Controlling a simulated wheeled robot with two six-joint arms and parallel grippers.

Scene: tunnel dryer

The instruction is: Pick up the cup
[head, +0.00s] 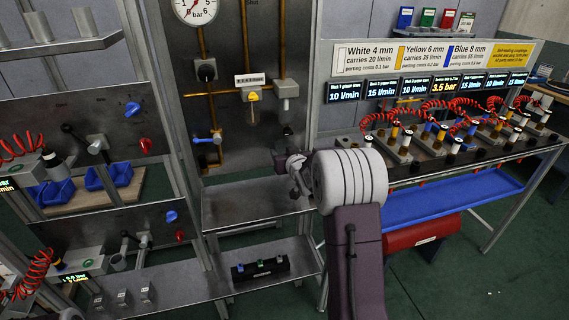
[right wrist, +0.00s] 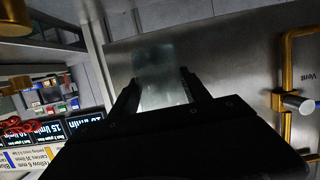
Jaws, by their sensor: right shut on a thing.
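The cup (right wrist: 158,70) is a pale, translucent vessel in the right wrist view, between the two dark fingers of my right gripper (right wrist: 160,82). The fingers are shut on its sides, and my gripper's dark body covers its near part. In the head view my right gripper (head: 296,172) is in front of the grey panel, just above the metal shelf, mostly hidden by my own wrist. I cannot make out the cup there. My left gripper is not in view.
The metal shelf (head: 240,205) is bare where visible. Brass pipes (head: 214,95) and a blue-handled valve (head: 207,138) are on the panel; brass pipe (right wrist: 287,70) is also close on the right wrist view's right. A blue tray (head: 440,200) is at right.

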